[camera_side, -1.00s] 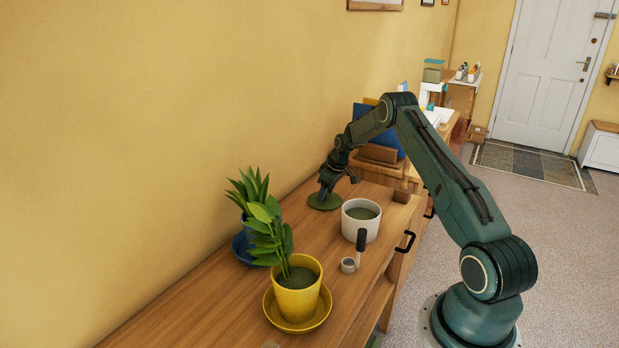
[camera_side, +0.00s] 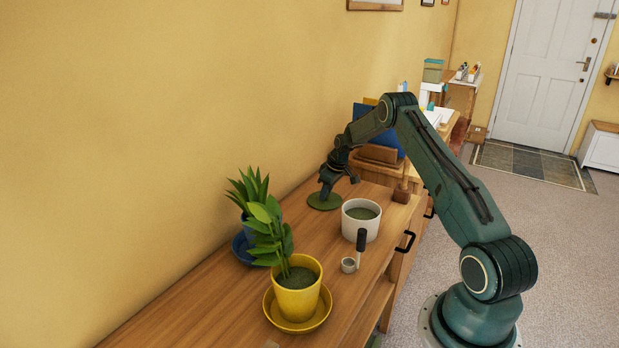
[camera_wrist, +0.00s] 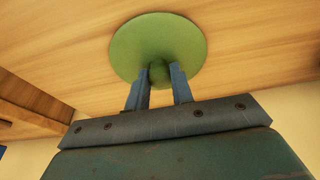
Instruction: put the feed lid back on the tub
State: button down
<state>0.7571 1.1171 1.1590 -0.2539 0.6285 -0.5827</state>
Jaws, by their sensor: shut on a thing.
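The feed lid (camera_side: 325,202) is a flat green disc with a round knob. It is at the wooden top beside the tub, on the wall side; I cannot tell whether it rests there or is just clear of it. My gripper (camera_side: 325,190) is above the lid, pointing down. In the wrist view my gripper (camera_wrist: 160,78) is shut on the knob of the lid (camera_wrist: 150,38). The tub (camera_side: 360,227) is white, upright and uncovered, with dark green feed inside. It stands just right of the lid and does not show in the wrist view.
A small scoop (camera_side: 349,265) with a dark handle stands in front of the tub. A yellow potted plant (camera_side: 298,295) on a saucer is nearer the camera. A blue saucer (camera_side: 243,250) with another plant is by the wall. A wooden block (camera_side: 401,193) stands behind the tub.

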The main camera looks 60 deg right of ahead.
aim_at(328, 201)
jog(key=shift+r, duration=0.15)
jog(key=shift+r, duration=1.85)
jog(key=shift+s+r, duration=0.1)
jog(key=shift+s+a+r, duration=0.1)
jog(key=shift+s+r, duration=0.25)
jog(key=shift+r, duration=0.05)
jog(key=s+a+r, duration=0.4)
jog(key=s+r, duration=0.1)
jog(key=s, duration=0.3)
jog(key=s+a+r+n, duration=0.1)
jog(key=s+a+r, duration=0.4)
jog(key=s, duration=0.3)
jog(key=shift+s+a+r, duration=0.15)
jog(key=shift+s+r, duration=0.1)
jog(key=shift+r, duration=0.05)
jog(key=shift+f, duration=0.15)
notch_tip(328, 201, down, 6)
